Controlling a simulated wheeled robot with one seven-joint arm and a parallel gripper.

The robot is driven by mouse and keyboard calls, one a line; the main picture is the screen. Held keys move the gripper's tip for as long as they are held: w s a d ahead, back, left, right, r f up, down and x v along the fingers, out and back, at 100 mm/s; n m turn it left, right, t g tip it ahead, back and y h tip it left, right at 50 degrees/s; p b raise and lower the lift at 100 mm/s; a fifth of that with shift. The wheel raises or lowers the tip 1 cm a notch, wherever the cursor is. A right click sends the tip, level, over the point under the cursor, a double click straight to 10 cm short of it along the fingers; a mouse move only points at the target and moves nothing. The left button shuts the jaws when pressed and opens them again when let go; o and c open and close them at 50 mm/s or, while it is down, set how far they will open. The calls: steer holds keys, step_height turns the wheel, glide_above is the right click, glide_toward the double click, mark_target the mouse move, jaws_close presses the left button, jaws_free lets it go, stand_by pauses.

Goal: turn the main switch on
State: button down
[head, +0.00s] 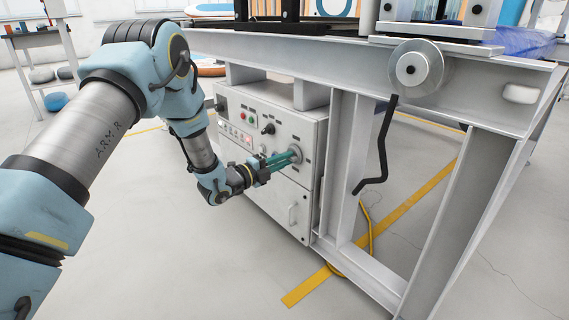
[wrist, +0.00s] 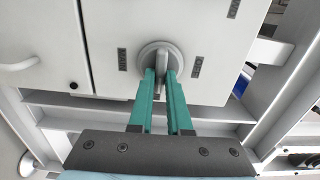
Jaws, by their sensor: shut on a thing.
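The main switch (head: 297,152) is a round grey knob with a raised handle on the front of a white control box (head: 305,175). In the wrist view the switch (wrist: 157,47) has its handle roughly upright in the picture, leaning slightly, with a small dark label on each side. My gripper (wrist: 160,75) has its two teal fingers on either side of the handle, shut on it. In the head view my gripper (head: 284,159) reaches the box from the left.
The box also carries a black knob (head: 268,128), small coloured buttons (head: 246,118) and a lower door handle (head: 292,215). It sits under a grey steel frame (head: 345,150). A crank wheel (head: 417,68) with a black handle hangs at right.

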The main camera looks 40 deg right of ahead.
steer(key=shift+w, duration=0.1)
stand_by(0.3)
steer(key=c, duration=0.9)
jaws_free()
steer(key=shift+o, duration=0.2)
steer(key=a+p, duration=0.2)
steer(key=a, duration=0.9)
steer(key=shift+w, duration=0.25)
